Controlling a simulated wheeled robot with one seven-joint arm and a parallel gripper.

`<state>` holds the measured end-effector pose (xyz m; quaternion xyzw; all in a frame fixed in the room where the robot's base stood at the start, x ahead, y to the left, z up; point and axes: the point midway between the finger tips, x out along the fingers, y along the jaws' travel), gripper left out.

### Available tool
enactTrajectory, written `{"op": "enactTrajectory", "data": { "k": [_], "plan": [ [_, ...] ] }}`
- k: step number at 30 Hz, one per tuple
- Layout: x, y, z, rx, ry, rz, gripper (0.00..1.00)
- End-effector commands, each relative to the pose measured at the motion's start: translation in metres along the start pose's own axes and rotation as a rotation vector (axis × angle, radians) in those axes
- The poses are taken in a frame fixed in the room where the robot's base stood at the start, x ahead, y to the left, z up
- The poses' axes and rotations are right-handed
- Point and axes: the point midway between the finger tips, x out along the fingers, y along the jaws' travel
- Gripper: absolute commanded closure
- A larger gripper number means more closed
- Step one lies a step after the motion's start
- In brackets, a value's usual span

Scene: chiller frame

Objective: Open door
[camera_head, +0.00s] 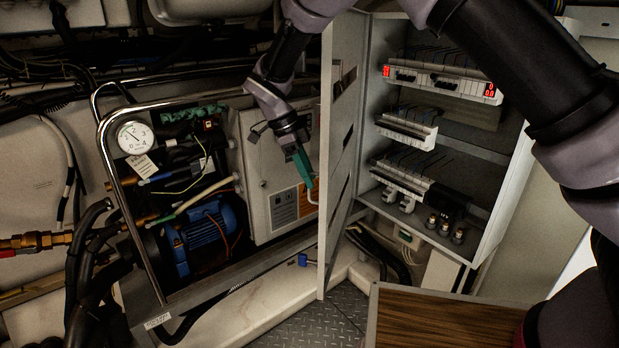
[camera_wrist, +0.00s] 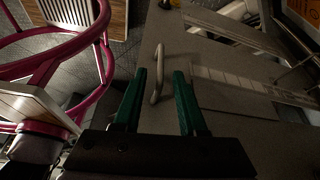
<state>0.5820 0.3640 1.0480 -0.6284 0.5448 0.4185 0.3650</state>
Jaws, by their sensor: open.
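The grey cabinet door (camera_head: 342,110) stands swung open in the head view, nearly edge-on, with the cabinet interior (camera_head: 455,130) showing to its right. Its pale bar handle (camera_head: 312,196) is on the door's left side. My gripper (camera_head: 306,180), with green fingers, reaches down beside the door close to this handle. In the wrist view the handle (camera_wrist: 157,75) stands out from the door face (camera_wrist: 225,60). My gripper (camera_wrist: 159,76) is open there, with the handle appearing between its fingertips. I cannot tell whether either finger touches it.
A metal-framed machine with a pressure gauge (camera_head: 135,137), a blue motor (camera_head: 205,235) and a grey box (camera_head: 272,170) stands left of the door. A wooden-topped surface (camera_head: 440,320) is at the front right. Patterned metal floor (camera_head: 325,325) lies below the door.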

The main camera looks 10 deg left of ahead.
Motion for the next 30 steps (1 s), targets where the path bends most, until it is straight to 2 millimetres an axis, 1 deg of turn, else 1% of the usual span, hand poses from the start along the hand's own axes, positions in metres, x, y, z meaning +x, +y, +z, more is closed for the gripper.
{"op": "enactTrajectory", "data": {
  "k": [1,9,12,15,19,30],
  "plan": [
    [-0.009,0.000,0.001,0.001,-0.003,-0.003,0.59],
    [-0.064,-0.001,0.001,0.001,-0.003,-0.004,0.59],
    [-0.080,-0.001,0.001,0.000,-0.002,-0.004,0.59],
    [-0.090,-0.001,0.000,0.001,-0.002,-0.002,0.59],
    [-0.096,-0.001,0.000,0.000,-0.001,-0.003,0.59],
    [-0.096,0.000,0.000,-0.001,-0.001,-0.002,0.59]
  ]
}}
